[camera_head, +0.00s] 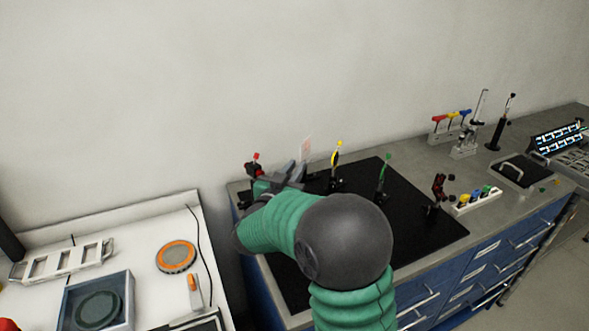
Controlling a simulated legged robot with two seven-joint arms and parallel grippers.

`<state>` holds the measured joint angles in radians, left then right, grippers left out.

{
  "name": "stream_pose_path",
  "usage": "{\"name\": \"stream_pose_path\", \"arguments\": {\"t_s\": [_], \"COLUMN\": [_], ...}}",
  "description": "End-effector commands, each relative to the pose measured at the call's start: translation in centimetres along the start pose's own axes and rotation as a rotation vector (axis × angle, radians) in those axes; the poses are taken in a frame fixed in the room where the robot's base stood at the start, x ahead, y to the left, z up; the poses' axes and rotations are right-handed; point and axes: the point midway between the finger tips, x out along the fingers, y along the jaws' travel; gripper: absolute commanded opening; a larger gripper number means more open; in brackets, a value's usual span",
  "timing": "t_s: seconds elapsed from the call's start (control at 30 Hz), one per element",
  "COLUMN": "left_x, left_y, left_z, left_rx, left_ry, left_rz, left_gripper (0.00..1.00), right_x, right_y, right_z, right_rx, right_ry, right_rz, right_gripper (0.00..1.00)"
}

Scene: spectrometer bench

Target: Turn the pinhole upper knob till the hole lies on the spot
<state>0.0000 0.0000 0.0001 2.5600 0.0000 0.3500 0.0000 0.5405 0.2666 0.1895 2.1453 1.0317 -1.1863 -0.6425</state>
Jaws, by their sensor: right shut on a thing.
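My right gripper (291,172) is at the back left of the black board, and my green-sleeved right arm reaches up to it from the bottom. It is shut on a small part that its own fingers and wrist hide. A dark mount with a red top (256,160) stands just left of it. A pale see-through card with a reddish mark (307,147) rises just behind the gripper. I cannot make out the pinhole, its upper knob, the hole or the light spot. My left gripper is not in view.
The black board (425,235) carries a yellow-topped post (337,158), a green-topped post (384,170) and a dark red mount (438,190). To the right are a strip with coloured caps (475,200) and a handled tray (520,170). A white table (140,250) is at left.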

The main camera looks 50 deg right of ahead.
Motion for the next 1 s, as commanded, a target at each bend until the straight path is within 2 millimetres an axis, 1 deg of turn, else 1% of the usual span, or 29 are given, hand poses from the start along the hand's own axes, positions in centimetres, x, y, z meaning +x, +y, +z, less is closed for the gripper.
{"name": "stream_pose_path", "arguments": {"t_s": [0.17,0.37,0.7,1.0], "left_x": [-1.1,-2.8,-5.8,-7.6], "left_y": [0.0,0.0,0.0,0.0], "left_z": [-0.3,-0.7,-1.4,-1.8], "left_rx": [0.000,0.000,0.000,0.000], "left_ry": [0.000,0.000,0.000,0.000], "left_rz": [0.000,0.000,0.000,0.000], "left_gripper": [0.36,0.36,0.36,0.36], "right_x": [-0.1,-0.2,-0.5,-1.0], "right_y": [-0.1,0.2,1.1,1.8], "right_z": [-0.2,-0.4,-0.4,-0.2], "right_rx": [-0.001,-0.002,-0.002,0.000], "right_ry": [-0.001,-0.001,0.000,-0.001], "right_rz": [0.064,0.206,0.526,0.809], "right_gripper": [0.00,0.00,0.00,0.00]}}
